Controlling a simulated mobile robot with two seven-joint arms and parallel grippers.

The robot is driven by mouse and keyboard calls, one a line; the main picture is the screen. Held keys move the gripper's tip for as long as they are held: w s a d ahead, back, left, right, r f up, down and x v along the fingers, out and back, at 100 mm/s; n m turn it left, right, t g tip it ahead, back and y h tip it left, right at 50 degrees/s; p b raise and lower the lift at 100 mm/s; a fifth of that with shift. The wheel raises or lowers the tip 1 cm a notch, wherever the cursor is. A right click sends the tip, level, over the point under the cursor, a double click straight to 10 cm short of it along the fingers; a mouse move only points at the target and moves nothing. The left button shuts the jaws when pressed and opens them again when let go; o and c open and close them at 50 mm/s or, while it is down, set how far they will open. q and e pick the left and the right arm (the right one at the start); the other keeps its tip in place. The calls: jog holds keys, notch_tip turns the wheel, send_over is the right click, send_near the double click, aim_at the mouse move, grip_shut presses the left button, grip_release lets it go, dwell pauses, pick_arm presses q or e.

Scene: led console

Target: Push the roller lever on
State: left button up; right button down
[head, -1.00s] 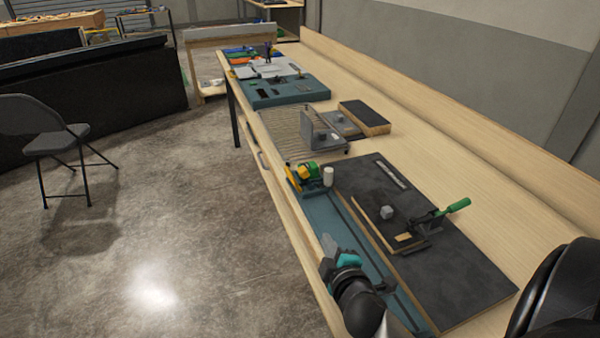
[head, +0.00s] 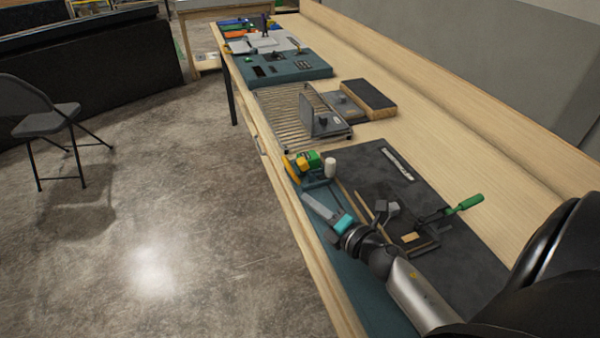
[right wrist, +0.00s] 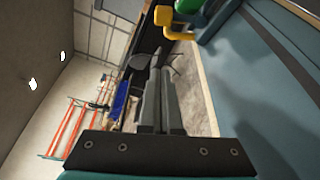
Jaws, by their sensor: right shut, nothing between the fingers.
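A small yellow and green device, which looks like the roller lever (head: 298,165), stands on the teal plate (head: 345,275) near the bench's front edge. Its yellow part (right wrist: 176,20) shows at the top of the right wrist view, beside a green part, cut off by the frame. My right gripper (head: 307,199) is shut and empty. Its grey fingers point toward the front edge of the bench, just on the near side of the yellow device and apart from it. In the right wrist view the closed fingers (right wrist: 160,72) are below and left of the yellow part. My left gripper is not in view.
A white cylinder (head: 330,168) stands beside the device. A dark board (head: 400,185) with a green-handled clamp (head: 465,204) lies right of the plate. A slatted rack (head: 280,112) and a teal console (head: 300,74) lie farther back. Open floor is to the left.

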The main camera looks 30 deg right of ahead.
aim_at(304, 169)
jog(key=shift+w, duration=0.35)
jog(key=w, duration=0.2)
jog(key=w+d, duration=0.1)
jog(key=w, duration=0.2)
jog(key=w+d, duration=0.1)
jog(key=w, duration=0.2)
jog(key=shift+w+d, duration=0.1)
jog(key=shift+w, duration=0.15)
jog(key=shift+s+d+r, duration=0.1)
jog(key=shift+d+r, duration=0.05)
jog(key=shift+d, duration=0.15)
